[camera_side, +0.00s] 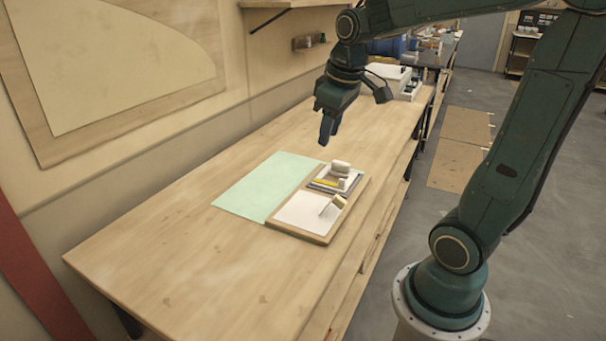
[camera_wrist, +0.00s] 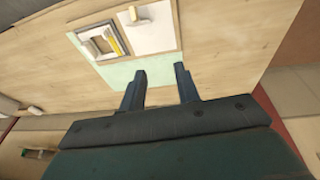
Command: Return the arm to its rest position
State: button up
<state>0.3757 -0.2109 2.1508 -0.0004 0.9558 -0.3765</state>
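My gripper (camera_side: 328,126) hangs above the wooden workbench, behind the wooden tray in the side view. In the wrist view my gripper (camera_wrist: 157,76) shows two fingers apart with nothing between them. The wooden tray (camera_side: 313,238) lies on the bench with a white sheet and a framed tool set on it. It also shows in the wrist view (camera_wrist: 180,30). A brush-like tool with a wooden handle (camera_side: 339,201) rests on the white sheet. A pale block (camera_side: 340,167) and a yellow strip (camera_side: 326,183) lie at the framed part of the tray.
A pale green mat (camera_side: 262,187) lies flat beside the tray. The near left of the bench (camera_side: 170,265) is clear. White boxes (camera_side: 398,80) stand at the far end. A wooden shelf (camera_side: 290,4) and a wall panel (camera_side: 120,60) are on the wall.

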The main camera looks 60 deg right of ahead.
jog(key=s+a+t+y, duration=0.1)
jog(key=s+a+t, duration=0.2)
jog(key=s+a, duration=0.7)
jog(key=shift+s+a, duration=0.2)
jog(key=shift+a, duration=0.35)
